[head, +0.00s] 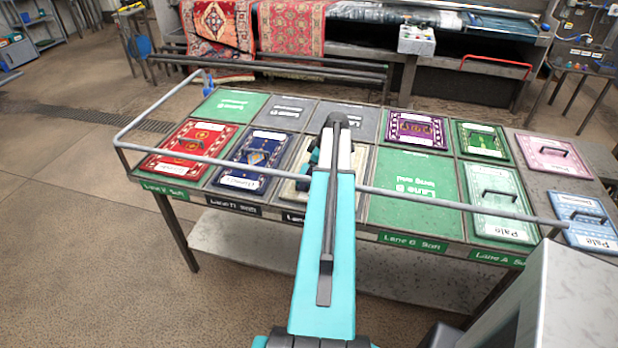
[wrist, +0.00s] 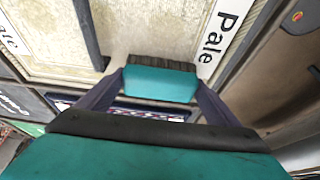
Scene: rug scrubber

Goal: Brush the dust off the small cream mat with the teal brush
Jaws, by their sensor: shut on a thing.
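The small cream mat (wrist: 155,25) fills the upper part of the wrist view, with a dark handle (wrist: 88,35) and a white "Pale" label (wrist: 218,42). In the head view the cream mat (head: 290,189) is mostly hidden behind my arm. My gripper (wrist: 160,80) is shut on the teal brush (wrist: 160,84), one dark finger on each side. The brush's dark bristles point toward the mat and overlap its near edge in the picture, between handle and label. I cannot tell whether they touch it. Dust is not clearly distinguishable from the mat's pattern.
A red mat (head: 188,146) and a blue mat (head: 258,160) lie left of the cream mat. The green lane panel (head: 415,190) on the right is bare. A grey rail (head: 400,193) runs along the table's front. Purple, green, pink and light-blue mats lie farther right.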

